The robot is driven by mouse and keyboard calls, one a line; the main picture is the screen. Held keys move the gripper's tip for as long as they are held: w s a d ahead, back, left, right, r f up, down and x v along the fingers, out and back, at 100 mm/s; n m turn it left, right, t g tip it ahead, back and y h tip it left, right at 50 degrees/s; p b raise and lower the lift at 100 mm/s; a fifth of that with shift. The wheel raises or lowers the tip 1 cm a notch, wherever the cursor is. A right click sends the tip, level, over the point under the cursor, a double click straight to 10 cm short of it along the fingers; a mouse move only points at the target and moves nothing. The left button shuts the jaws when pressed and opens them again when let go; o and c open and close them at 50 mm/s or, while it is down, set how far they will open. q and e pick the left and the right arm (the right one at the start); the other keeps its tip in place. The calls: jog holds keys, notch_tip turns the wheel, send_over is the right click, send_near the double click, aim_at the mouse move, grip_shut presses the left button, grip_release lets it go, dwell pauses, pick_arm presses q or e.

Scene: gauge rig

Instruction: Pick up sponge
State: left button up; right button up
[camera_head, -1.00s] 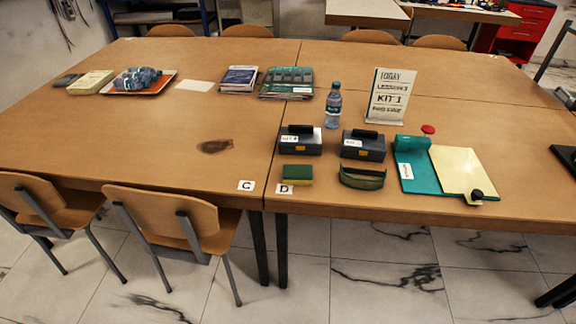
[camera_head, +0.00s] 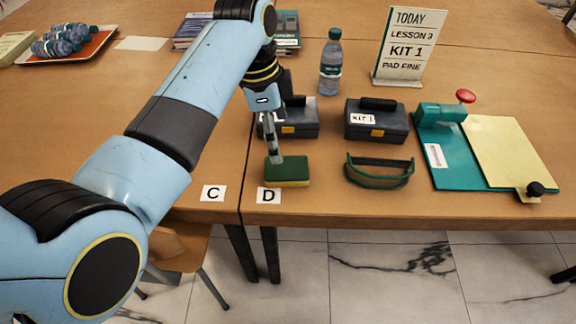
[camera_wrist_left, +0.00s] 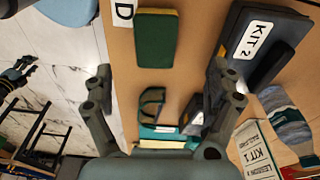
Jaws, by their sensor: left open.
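The sponge (camera_head: 287,172), green on top with a yellow layer below, lies on the wooden table (camera_head: 225,140) near its front edge, behind the card D. It also shows in the left wrist view (camera_wrist_left: 155,40), flat and apart from the fingers. My left gripper (camera_head: 273,158) points down above the sponge; its fingers partly overlap the sponge's back left in the head view. In the left wrist view the two dark fingers (camera_wrist_left: 162,68) are spread wide with nothing between them. A dark jointed shape at the left edge of that view may be my right gripper.
Two dark kit cases (camera_head: 376,121) stand behind. Green goggles (camera_head: 379,172) lie right of the sponge, then a teal board (camera_head: 455,172). A bottle (camera_head: 330,66) and a lesson sign (camera_head: 410,46) stand farther back. Cards C (camera_head: 213,193) and D (camera_head: 268,195) mark the front edge.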

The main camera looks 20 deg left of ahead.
aim_at(287, 167)
pick_arm(q)
jog(key=shift+d+f, duration=0.15)
jog(key=shift+f, duration=0.4)
jog(key=shift+d+f, duration=0.15)
jog(key=shift+f, duration=0.35)
jog(key=f, duration=0.2)
jog(key=shift+w+d+f+b, duration=0.1)
jog(key=shift+w+f+b, duration=0.1)
jog(key=shift+f+b, duration=0.1)
jog(key=shift+f, duration=0.25)
jog(key=f, duration=0.2)
jog(key=d+f, duration=0.1)
jog(key=f, duration=0.1)
jog(key=shift+s+d+f+b, duration=0.2)
jog(key=shift+b, duration=0.15)
jog(key=shift+f, duration=0.25)
jog(key=c, duration=0.7)
jog(key=shift+c, duration=0.6)
pick_arm(e)
jog(key=shift+s+d+f, duration=0.2)
jog(key=shift+f, duration=0.6)
